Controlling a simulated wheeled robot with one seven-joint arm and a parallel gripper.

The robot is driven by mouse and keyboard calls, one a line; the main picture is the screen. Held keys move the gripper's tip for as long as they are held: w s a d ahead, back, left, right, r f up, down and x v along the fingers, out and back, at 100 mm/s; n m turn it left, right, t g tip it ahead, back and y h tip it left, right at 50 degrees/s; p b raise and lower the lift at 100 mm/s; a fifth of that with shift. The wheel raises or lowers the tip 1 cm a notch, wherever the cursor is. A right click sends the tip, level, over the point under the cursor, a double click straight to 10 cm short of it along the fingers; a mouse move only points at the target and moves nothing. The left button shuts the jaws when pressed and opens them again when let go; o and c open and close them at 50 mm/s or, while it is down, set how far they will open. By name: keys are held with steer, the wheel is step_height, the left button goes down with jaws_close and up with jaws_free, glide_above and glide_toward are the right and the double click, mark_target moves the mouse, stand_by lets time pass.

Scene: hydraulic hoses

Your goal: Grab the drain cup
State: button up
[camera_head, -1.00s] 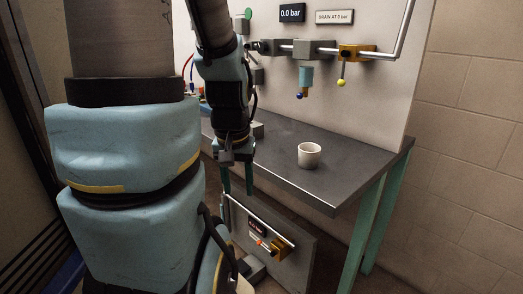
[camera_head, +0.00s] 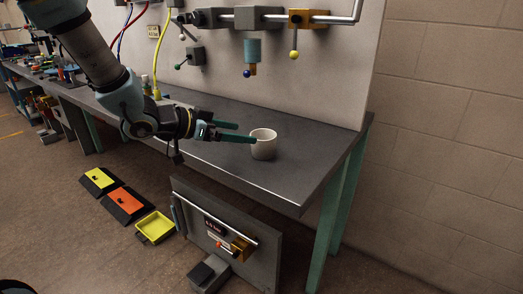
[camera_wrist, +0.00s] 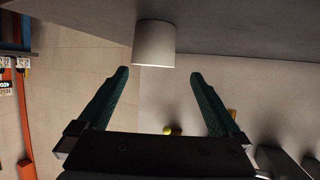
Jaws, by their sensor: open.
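The drain cup (camera_head: 264,146) is a small white cup standing upright on the dark bench top, near its right end. My gripper (camera_head: 237,132) reaches in from the left at about cup height, with its green fingers pointing at the cup. In the wrist view the cup (camera_wrist: 154,45) lies ahead of the fingertips, roughly centred between them. My gripper (camera_wrist: 158,75) is open there, with nothing between its fingers. In the head view one fingertip overlaps the cup's left edge; I cannot tell whether it touches.
The bench (camera_head: 300,178) is bare around the cup. A back panel (camera_head: 337,80) behind it carries pipes, a blue cylinder (camera_head: 252,52) and a yellow-knobbed valve (camera_head: 294,54). A lower panel (camera_head: 262,262) stands below the bench front. A yellow tray (camera_head: 155,227) lies on the floor.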

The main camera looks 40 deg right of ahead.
mark_target(273, 137)
steer(key=x, duration=0.4)
steer(key=s+x, duration=0.1)
steer(key=x, duration=0.1)
steer(key=shift+d+r, duration=0.1)
steer(key=shift+p+x, duration=0.45)
steer(key=shift+x, duration=1.9)
steer(key=shift+s, duration=0.1)
steer(key=shift+c, duration=0.4)
steer(key=c, duration=1)
